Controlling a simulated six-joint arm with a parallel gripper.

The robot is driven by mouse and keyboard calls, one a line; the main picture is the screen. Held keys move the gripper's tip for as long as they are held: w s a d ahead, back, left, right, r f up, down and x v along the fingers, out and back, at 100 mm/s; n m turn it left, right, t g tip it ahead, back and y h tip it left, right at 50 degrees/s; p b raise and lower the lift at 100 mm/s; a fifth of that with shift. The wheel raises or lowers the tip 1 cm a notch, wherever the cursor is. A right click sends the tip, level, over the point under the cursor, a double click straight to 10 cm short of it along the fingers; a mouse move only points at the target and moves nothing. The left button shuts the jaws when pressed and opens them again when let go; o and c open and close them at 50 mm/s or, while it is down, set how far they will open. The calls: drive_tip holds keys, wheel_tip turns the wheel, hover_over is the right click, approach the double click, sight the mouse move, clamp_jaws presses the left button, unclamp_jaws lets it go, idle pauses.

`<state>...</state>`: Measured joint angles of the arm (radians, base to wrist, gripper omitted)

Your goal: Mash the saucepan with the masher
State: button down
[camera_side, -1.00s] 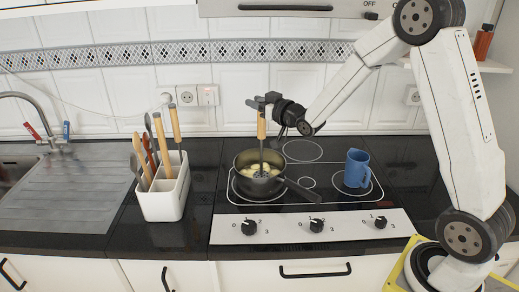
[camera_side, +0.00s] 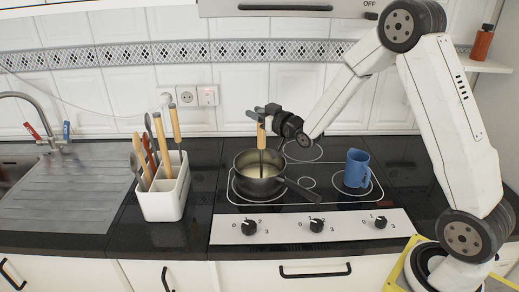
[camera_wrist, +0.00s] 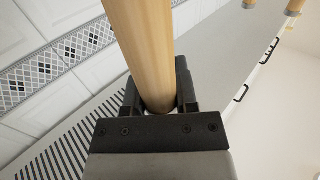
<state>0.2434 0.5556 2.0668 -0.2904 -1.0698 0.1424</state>
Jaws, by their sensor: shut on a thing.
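The dark saucepan (camera_side: 250,186) stands on the left part of the black hob, its handle pointing to the lower right. A pale, fairly smooth mass (camera_side: 250,166) lies inside it. The masher (camera_side: 261,138) is upright, its wooden handle above the pan and its dark shaft reaching down into it. Its head is hidden in the pale mass. My gripper (camera_side: 262,112) is shut on the wooden handle near its top, above the pan. In the wrist view the masher's handle (camera_wrist: 146,55) stands between both fingers of my gripper (camera_wrist: 158,90).
A blue jug (camera_side: 356,169) stands on the hob to the right of the pan. A white utensil holder (camera_side: 162,205) with several wooden-handled tools stands to the left. Knobs (camera_side: 316,225) line the hob's front. A sink with a tap (camera_side: 48,118) is at far left.

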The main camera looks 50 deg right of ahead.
drive_tip(key=shift+r, duration=1.7)
drive_tip(key=shift+d, duration=0.1)
drive_tip(key=w+d, duration=0.1)
drive_tip(key=d, duration=0.1)
drive_tip(key=w+d, duration=0.1)
drive_tip(key=shift+w+d, duration=0.3)
drive_tip(key=shift+d, duration=0.05)
wheel_tip(320, 180, up, 12)
idle(0.9)
idle(0.5)
